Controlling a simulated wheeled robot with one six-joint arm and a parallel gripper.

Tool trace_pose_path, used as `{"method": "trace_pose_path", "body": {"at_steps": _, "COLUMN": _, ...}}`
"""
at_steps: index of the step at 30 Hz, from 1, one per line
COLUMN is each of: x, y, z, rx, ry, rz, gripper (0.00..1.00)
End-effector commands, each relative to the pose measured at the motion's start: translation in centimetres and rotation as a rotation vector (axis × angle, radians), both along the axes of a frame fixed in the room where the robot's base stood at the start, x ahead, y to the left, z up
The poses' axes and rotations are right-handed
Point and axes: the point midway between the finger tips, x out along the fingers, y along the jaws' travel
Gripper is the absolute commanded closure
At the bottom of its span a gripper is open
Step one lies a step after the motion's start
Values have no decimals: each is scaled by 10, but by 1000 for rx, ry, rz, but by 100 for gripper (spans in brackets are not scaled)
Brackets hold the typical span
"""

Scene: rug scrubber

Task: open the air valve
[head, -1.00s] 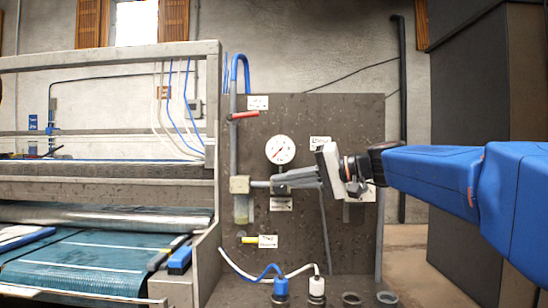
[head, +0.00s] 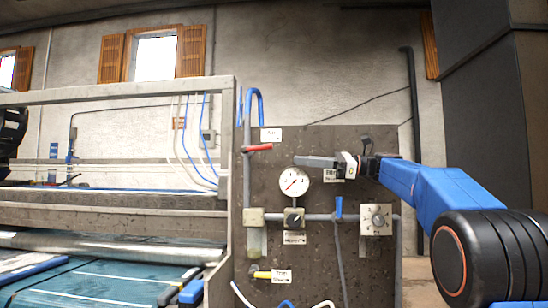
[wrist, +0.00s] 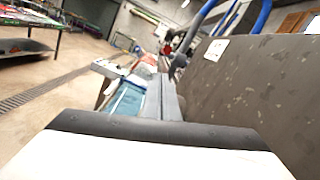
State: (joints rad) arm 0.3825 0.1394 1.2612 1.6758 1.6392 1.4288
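The red lever handle (head: 258,148) sits on the vertical grey pipe at the left of the panel and points right, across the pipe. A small white label (head: 271,134) is just above it; its print is too small to read surely. My gripper (head: 299,161) is in front of the panel, to the right of the lever and slightly lower, apart from it. Its fingers point left, over the top of the gauge. In the wrist view the two grey fingers (wrist: 161,97) lie side by side with no gap seen and nothing held.
The dark panel (head: 320,235) carries a round gauge (head: 294,181), a black knob (head: 293,217), a blue handle (head: 338,207), a grey knob plate (head: 377,219) and a yellow lever (head: 261,272). The rug machine's frame (head: 228,120) stands close at the left.

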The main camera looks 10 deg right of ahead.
Motion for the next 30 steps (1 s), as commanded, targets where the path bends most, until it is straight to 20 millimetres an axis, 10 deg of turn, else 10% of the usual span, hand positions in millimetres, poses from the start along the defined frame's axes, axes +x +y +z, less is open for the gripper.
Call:
{"method": "trace_pose_path", "body": {"at_steps": 11, "x": 8, "y": 2, "z": 7, "rx": 52, "ry": 116, "rz": 46, "gripper": 100}}
{"method": "trace_pose_path", "body": {"at_steps": 30, "x": 31, "y": 85, "z": 16, "rx": 51, "ry": 114, "rz": 45, "gripper": 100}}
